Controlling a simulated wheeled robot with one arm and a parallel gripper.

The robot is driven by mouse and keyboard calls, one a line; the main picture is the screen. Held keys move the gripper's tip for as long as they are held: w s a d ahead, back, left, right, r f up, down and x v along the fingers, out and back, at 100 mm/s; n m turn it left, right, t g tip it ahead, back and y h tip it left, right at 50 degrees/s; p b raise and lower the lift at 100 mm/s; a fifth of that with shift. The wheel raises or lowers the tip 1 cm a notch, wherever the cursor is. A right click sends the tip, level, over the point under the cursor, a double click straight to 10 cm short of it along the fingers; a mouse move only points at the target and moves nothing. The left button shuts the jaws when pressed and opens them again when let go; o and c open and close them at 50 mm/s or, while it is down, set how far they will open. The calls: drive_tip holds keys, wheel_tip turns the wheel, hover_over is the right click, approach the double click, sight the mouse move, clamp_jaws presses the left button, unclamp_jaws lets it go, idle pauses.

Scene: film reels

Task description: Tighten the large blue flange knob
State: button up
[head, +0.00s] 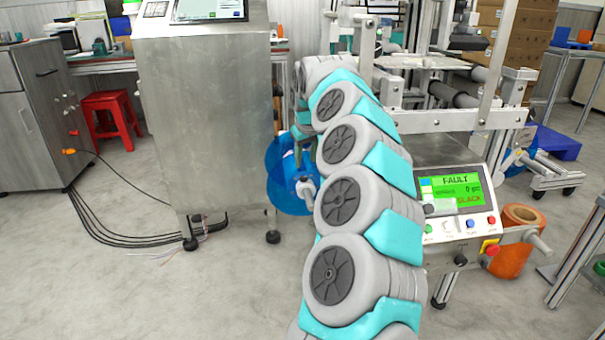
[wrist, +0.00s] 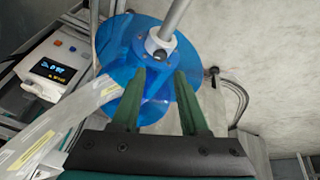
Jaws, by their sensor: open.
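The large blue flange (head: 280,188) is a translucent blue disc beside the steel cabinet, partly hidden behind my arm in the head view. A pale grey knob (head: 306,188) sits at its middle. In the wrist view the blue flange (wrist: 116,55) fills the top middle, and the pale knob (wrist: 153,47) sits around a grey shaft. My gripper (wrist: 160,74) has two green fingers, spread apart and empty. Their tips point at the flange face, just below the knob in the picture. I cannot tell whether they touch the flange. The fingers are not clear in the head view.
A control box with a green FAULT screen (head: 457,190) stands right of my arm. The steel cabinet (head: 205,120) stands close left of the flange. A translucent film strip (wrist: 65,122) runs left of my fingers.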

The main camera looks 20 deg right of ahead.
sight(304, 178)
drive_tip(key=x, duration=0.7)
drive_tip(key=shift+w+f, duration=0.1)
drive_tip(key=shift+f, duration=0.25)
clamp_jaws()
